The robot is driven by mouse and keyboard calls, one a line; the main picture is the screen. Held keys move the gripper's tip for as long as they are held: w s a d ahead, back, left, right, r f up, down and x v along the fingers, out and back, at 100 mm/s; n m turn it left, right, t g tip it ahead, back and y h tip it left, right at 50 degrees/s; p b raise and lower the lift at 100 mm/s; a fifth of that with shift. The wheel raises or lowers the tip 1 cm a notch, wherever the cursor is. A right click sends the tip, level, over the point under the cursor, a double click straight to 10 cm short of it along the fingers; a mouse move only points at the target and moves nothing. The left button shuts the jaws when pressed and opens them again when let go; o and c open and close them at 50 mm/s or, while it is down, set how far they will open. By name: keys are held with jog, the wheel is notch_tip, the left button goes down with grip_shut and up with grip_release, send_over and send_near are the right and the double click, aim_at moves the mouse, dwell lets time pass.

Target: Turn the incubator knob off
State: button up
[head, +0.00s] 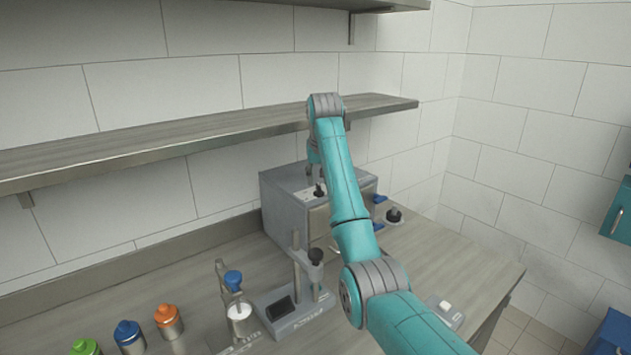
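The incubator appears to be the grey box (283,212) at the back of the counter, under the shelf. My arm crosses in front of it and hides much of its front. A pale panel (305,193) shows at its upper front. A small dark part (320,190) lies over this panel, below my wrist. I cannot tell whether it is the tip of my gripper or the knob. The knob's setting cannot be read.
A stand with a display base (290,318) is in front of the incubator, with a blue-capped device (236,305) beside it. Several coloured bottles (129,336) stand front left. The counter's right side (440,255) is mostly free.

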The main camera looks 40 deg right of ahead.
jog(key=shift+x, duration=1.25)
grip_shut()
jog(key=n, duration=0.2)
jog(key=n+y, duration=0.1)
jog(key=n, duration=0.1)
jog(key=shift+a+n+t+y, duration=0.1)
jog(key=shift+n+t+y, duration=0.2)
jog(key=shift+n, duration=0.1)
jog(key=n+y, duration=0.1)
jog(key=n, duration=0.1)
jog(key=n+y, duration=0.1)
jog(key=n, duration=0.2)
jog(key=shift+a, duration=0.2)
jog(key=n+y, duration=0.1)
jog(key=n, duration=0.2)
jog(key=n+g+y, duration=0.1)
jog(key=n, duration=0.2)
jog(key=shift+s+a+g, duration=0.1)
jog(key=shift+a+g, duration=0.05)
jog(key=shift+g, duration=0.15)
jog(key=shift+s+a+n+g+y, duration=0.15)
jog(key=shift+n+g, duration=0.3)
jog(key=shift+n, duration=0.8)
jog(key=shift+s+d+n+g+y, duration=0.15)
jog(key=shift+n+g, duration=0.3)
jog(key=shift+n, duration=0.8)
jog(key=shift+w+a, duration=0.1)
